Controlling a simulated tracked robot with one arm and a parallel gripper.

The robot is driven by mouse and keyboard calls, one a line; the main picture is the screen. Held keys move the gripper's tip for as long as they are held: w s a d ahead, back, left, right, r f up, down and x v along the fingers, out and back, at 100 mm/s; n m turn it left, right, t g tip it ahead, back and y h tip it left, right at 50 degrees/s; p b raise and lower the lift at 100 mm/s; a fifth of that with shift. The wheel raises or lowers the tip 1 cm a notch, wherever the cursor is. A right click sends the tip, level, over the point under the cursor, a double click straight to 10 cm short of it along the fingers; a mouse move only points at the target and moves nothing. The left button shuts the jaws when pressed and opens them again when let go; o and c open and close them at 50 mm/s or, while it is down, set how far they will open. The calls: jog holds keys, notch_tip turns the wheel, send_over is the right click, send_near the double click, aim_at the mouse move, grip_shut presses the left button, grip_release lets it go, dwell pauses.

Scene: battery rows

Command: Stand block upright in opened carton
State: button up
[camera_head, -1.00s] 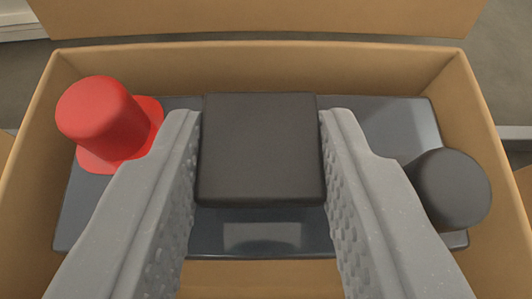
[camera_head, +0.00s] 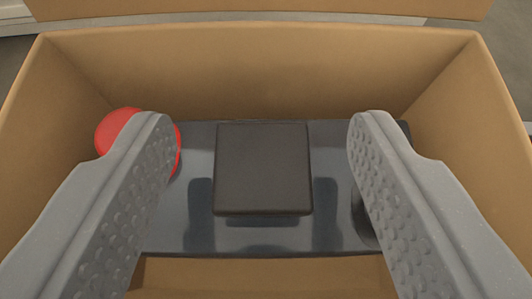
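The block is a dark battery (camera_head: 350,230) with a glossy top, a red terminal (camera_head: 116,130) at its left and a dark square handle or cap (camera_head: 263,168) in the middle. It sits inside the open cardboard carton (camera_head: 270,65), its top below the carton's rim. My gripper (camera_head: 260,135) is open, one finger on each side of the square cap, with clear gaps to both. The right finger hides most of the black terminal, and the left finger covers part of the red one. The battery's underside is hidden.
The carton's walls stand close around my fingers on the left and right. A raised flap (camera_head: 260,8) shows at the far edge. Brown cardboard (camera_head: 260,278) shows along the near side of the battery. Grey floor lies beyond the carton.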

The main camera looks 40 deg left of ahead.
jog(key=shift+r, duration=0.1)
jog(key=shift+r, duration=0.25)
jog(key=p+v, duration=0.3)
jog(key=v, duration=0.9)
jog(key=shift+r, duration=0.2)
